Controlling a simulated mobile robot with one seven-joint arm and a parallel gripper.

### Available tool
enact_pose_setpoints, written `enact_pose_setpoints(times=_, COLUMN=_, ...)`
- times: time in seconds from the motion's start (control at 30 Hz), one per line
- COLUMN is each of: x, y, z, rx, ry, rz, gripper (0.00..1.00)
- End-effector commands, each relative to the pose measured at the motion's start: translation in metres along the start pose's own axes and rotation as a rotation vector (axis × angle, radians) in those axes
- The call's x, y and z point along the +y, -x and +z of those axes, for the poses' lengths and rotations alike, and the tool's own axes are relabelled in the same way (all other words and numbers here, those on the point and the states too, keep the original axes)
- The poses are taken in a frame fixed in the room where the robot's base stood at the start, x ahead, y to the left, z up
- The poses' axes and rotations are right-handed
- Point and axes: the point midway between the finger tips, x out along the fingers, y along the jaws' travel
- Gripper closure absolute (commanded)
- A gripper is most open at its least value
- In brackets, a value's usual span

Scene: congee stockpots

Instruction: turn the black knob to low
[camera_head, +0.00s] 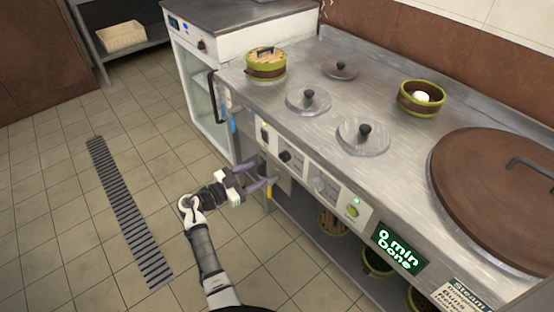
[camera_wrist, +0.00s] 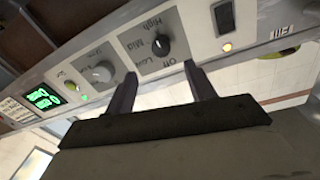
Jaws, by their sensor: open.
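The black knob (camera_head: 285,156) is on the front control panel of the steel counter.
A grey knob (camera_head: 317,184), a green button (camera_head: 352,210) and a green display (camera_head: 398,248) share the panel. Steamer baskets (camera_head: 266,64) and lidded wells (camera_head: 363,137) are on the counter. A handle (camera_head: 213,97) juts out at left.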

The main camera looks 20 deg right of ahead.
Motion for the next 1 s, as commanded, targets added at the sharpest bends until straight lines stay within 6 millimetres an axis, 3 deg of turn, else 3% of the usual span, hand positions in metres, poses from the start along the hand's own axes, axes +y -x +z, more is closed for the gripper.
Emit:
enact_pose_setpoints(times=0.2, x=-0.001, y=-0.049, z=-0.003, rx=-0.001, ry=0.001, rz=0.001, gripper=0.45)
enact_pose_setpoints(times=0.4, x=-0.001, y=-0.081, z=-0.002, rx=-0.002, ry=0.000, rz=0.000, gripper=0.45)
enact_pose_setpoints(times=0.6, x=-0.001, y=-0.095, z=-0.001, rx=-0.001, ry=0.000, rz=-0.002, gripper=0.45)
enact_pose_setpoints(times=0.87, x=-0.001, y=-0.096, z=0.000, rx=-0.002, ry=0.000, rz=-0.003, gripper=0.45)
enact_pose_setpoints(times=1.0, x=-0.001, y=-0.096, z=0.000, rx=-0.002, ry=0.000, rz=-0.003, gripper=0.60)
